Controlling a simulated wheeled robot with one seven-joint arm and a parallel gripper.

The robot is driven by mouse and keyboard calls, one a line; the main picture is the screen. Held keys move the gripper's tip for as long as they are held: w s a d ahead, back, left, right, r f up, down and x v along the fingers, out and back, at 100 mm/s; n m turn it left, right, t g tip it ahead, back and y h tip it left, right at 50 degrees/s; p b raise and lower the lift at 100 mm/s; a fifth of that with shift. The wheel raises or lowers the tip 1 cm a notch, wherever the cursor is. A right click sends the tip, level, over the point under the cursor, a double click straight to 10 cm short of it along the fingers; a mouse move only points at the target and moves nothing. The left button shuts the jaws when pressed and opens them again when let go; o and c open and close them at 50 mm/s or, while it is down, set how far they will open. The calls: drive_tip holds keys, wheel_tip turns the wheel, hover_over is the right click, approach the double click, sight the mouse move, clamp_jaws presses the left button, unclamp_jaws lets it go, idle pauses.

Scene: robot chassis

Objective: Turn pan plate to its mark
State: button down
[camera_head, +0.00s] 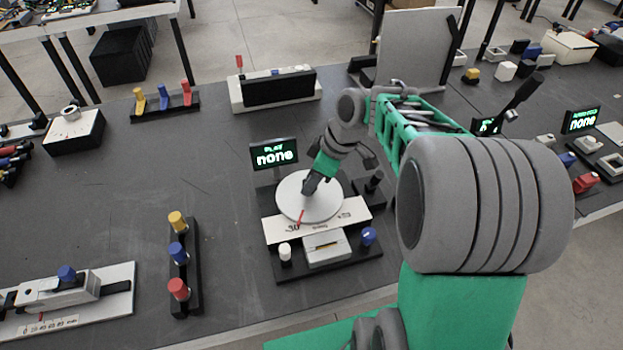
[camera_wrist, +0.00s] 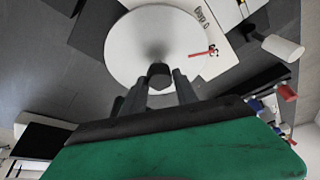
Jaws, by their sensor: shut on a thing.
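The pan plate (camera_head: 291,200) is a round white disc on a black base in the middle of the table. A red pointer (camera_head: 301,216) lies on its near edge, above a white scale strip (camera_head: 273,230) with printed marks. My gripper (camera_head: 311,186) reaches down onto the plate's middle. In the wrist view the plate (camera_wrist: 133,38) fills the top centre, with the red pointer (camera_wrist: 200,53) at its right edge. The fingers partly hide the knob.
A display reading "PLAY none" (camera_head: 274,155) stands behind the plate. A white knob (camera_head: 285,252), a blue knob (camera_head: 368,236) and a black knob (camera_head: 375,181) surround it on the base. A rack of coloured pegs (camera_head: 180,265) stands to the left.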

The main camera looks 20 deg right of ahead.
drive_tip(key=shift+n, duration=0.4)
drive_tip(key=shift+f+n+g+y, duration=0.1)
drive_tip(key=shift+n+g+y, duration=0.3)
drive_tip(key=shift+n, duration=0.5)
drive_tip(key=shift+w+n+g+b, duration=0.15)
drive_tip(key=shift+n+g+b, duration=0.45)
drive_tip(key=shift+n, duration=1.3)
drive_tip(key=c, duration=0.9)
unclamp_jaws()
drive_tip(key=shift+c, duration=0.2)
